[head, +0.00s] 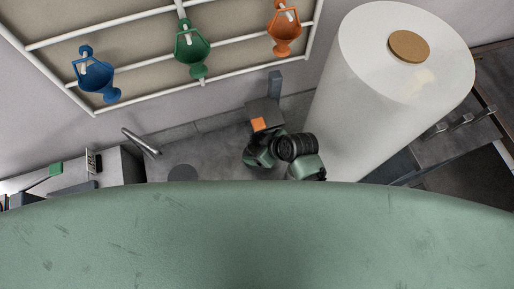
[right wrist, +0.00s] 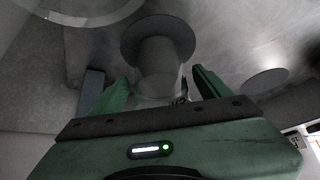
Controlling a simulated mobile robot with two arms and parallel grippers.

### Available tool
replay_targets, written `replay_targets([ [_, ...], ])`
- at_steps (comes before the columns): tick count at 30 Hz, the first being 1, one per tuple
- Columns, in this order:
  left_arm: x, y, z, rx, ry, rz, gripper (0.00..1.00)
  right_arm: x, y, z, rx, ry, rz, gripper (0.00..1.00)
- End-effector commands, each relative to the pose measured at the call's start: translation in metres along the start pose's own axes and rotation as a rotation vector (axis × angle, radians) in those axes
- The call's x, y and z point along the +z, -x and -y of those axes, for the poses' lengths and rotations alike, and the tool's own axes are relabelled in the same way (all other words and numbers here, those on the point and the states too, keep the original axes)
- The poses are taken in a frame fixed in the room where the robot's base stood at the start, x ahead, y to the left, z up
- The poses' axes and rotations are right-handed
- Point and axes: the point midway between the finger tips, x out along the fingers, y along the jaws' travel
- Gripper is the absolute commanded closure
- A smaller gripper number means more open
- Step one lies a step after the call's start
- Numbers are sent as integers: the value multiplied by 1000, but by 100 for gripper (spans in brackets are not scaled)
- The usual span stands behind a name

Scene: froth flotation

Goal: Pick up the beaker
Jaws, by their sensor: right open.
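My right gripper (right wrist: 160,76) is open in the right wrist view, with one green finger on each side. A grey, round-walled vessel with a wide dark disc-shaped end (right wrist: 158,48) stands between and beyond the fingertips. It may be the beaker, but its dull shading leaves this uncertain, and I cannot tell if the fingers touch it. In the head view my green and black right gripper and wrist (head: 262,156) are over the grey counter, where they hide what is below them. My left gripper is not in view.
A large white cylinder (head: 385,95) stands right of the gripper. A wall rack (head: 150,67) holds blue, green and orange cup-like pieces. A dark box with an orange patch (head: 258,124) is close to my wrist. A flat dark disc (head: 183,173) lies on the counter.

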Motion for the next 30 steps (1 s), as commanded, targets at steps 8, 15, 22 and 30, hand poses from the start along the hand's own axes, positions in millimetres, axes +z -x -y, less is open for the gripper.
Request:
replay_targets([
  [8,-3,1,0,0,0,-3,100,1,-8,0,1,0,0,22],
  [15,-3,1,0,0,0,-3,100,1,-7,0,1,0,0,67],
  [22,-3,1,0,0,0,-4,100,0,-7,0,1,0,0,89],
  [30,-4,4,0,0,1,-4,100,-2,-5,0,1,-1,0,89],
])
